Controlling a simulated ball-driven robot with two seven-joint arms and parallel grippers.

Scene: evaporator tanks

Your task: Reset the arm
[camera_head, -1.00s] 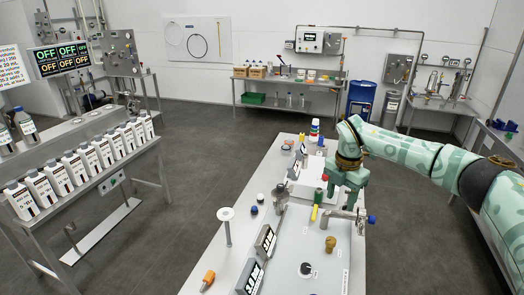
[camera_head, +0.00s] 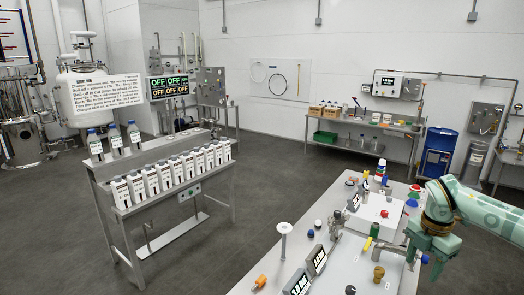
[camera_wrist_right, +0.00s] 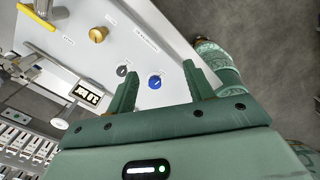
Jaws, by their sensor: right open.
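My right gripper (camera_head: 425,262) is at the lower right of the head view, pointing down at the right edge of the bench (camera_head: 318,222). In the right wrist view its two green fingers stand apart with nothing between them (camera_wrist_right: 160,68). Below them is a pale panel with a blue knob (camera_wrist_right: 154,82), a dark knob (camera_wrist_right: 122,71) and a brass knob (camera_wrist_right: 98,34). My left gripper is not in view.
A silver valve fitting (camera_head: 392,248) is close beside the right gripper. White labelled bottles (camera_head: 170,172) line a steel stand at left. A blue drum (camera_head: 437,150) stands behind the bench. Open floor lies between stand and bench.

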